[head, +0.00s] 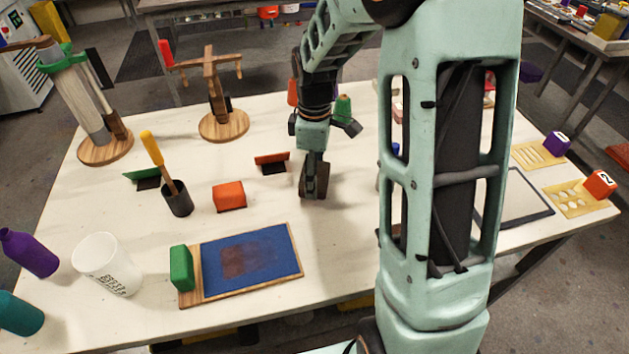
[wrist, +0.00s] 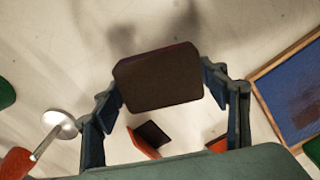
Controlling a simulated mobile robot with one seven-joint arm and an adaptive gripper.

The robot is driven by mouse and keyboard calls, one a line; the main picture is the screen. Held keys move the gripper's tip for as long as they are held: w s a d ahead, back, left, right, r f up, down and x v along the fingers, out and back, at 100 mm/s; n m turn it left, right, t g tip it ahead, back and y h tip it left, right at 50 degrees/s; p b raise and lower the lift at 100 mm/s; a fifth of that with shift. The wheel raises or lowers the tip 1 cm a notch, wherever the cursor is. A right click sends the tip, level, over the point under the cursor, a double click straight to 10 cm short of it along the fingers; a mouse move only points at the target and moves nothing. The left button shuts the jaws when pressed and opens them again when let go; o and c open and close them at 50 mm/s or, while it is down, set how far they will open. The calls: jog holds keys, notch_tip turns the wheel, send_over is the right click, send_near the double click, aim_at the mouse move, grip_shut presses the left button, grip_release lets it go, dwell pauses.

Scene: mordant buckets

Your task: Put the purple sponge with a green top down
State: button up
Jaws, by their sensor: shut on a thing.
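My gripper (head: 314,178) points down over the middle of the white table in the head view. In the wrist view its two fingers are shut on the sides of a dark, rounded block, which I take for the sponge (wrist: 157,80). A thin purple edge shows along its upper rim; the face towards the wrist camera looks dark brown. No green top can be made out.
An orange block (head: 229,195) and a dark cup (head: 177,198) with a yellow-handled tool stand left of my gripper. A blue-surfaced wooden board (head: 284,287) with a green block (head: 181,269) lies in front. A red-and-black scraper-like piece (head: 272,162) is close by. Bare table lies around the gripper.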

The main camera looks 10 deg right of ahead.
jog(key=shift+f, duration=0.4)
jog(key=shift+f, duration=0.15)
jog(key=o, duration=1.1)
notch_tip(320, 180, up, 12)
jog(key=shift+r+p, duration=0.2)
jog(key=shift+p, duration=0.1)
